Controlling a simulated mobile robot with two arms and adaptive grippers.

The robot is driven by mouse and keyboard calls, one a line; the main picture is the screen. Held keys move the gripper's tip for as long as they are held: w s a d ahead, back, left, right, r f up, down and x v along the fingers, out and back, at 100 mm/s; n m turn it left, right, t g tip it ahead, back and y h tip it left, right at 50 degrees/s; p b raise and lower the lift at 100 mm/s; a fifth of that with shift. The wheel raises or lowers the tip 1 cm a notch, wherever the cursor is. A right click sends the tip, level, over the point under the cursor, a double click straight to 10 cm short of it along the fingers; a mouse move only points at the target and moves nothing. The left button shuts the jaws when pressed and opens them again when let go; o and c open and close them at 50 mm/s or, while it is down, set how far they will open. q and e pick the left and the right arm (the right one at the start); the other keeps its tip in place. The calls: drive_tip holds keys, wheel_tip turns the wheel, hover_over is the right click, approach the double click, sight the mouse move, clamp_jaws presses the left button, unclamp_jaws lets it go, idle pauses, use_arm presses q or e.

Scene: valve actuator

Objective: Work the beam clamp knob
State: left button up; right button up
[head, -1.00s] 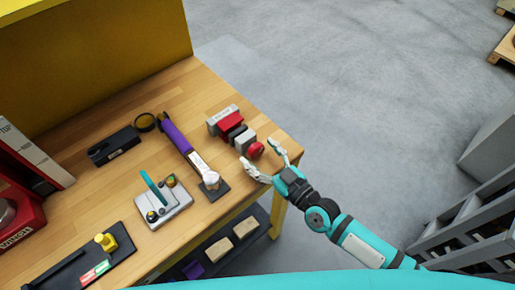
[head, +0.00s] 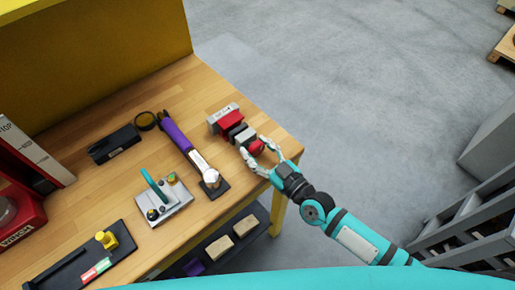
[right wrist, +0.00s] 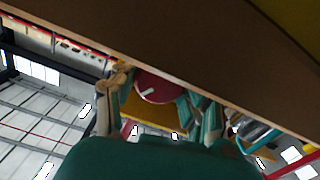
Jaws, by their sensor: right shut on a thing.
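The beam clamp (head: 228,121) is a red and grey block device lying near the right edge of the wooden table. Its round red knob (head: 257,147) is at the end facing my right arm. My right gripper (head: 255,145) is shut on the knob, with one finger on each side of it. In the right wrist view the dark red knob (right wrist: 155,87) shows between the fingers, with a pale mark on its face; the rest of the clamp is hard to make out there. My left gripper is not in view.
Left of the clamp lie a purple-handled tool (head: 174,132), a grey box with a teal lever (head: 163,202) and a black case (head: 114,144). A red winch unit (head: 22,215) stands at far left. The table's right edge (head: 284,137) is close to the clamp.

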drive_tip(key=shift+m+b, duration=0.35)
drive_tip(key=shift+m, duration=3.05)
drive_tip(key=o, duration=1.2)
drive_tip(key=shift+d, duration=0.1)
drive_tip(key=v, duration=1.2)
